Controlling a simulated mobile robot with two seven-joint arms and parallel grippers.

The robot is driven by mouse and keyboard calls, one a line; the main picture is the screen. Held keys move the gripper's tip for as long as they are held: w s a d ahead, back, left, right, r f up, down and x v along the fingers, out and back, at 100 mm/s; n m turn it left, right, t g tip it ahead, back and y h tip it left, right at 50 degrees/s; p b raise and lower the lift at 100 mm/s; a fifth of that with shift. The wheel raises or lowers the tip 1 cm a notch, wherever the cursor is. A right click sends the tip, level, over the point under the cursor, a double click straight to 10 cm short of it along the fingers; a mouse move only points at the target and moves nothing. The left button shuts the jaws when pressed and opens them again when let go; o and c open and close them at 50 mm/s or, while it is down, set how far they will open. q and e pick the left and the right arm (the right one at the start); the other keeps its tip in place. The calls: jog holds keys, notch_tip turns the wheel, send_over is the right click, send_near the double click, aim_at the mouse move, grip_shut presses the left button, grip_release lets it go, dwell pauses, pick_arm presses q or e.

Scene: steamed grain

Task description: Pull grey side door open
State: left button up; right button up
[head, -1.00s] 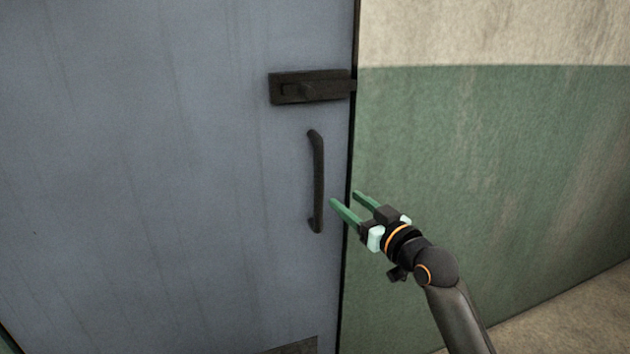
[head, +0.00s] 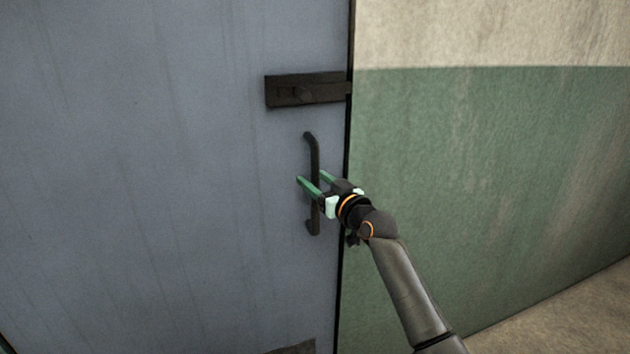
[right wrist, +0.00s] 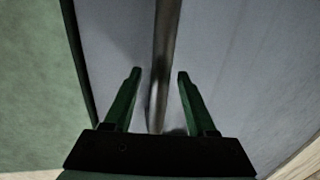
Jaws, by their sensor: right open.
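The grey side door (head: 150,180) fills the left of the head view and looks shut against its frame. Its dark vertical bar handle (head: 314,152) is near the door's right edge. My right gripper (head: 311,178) is open at the handle's middle to lower part. In the right wrist view the handle (right wrist: 166,45) runs upright between the two green fingers of the gripper (right wrist: 160,75), with a gap on each side. My left gripper is not in view.
A dark latch (head: 305,90) sits above the handle and reaches to the door's edge. A green and cream wall (head: 490,170) stands to the right of the door. Bare floor (head: 560,310) shows at the lower right.

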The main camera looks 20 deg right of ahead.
jog(key=shift+w, duration=0.25)
jog(key=shift+c, duration=0.4)
grip_shut()
dwell(0.9)
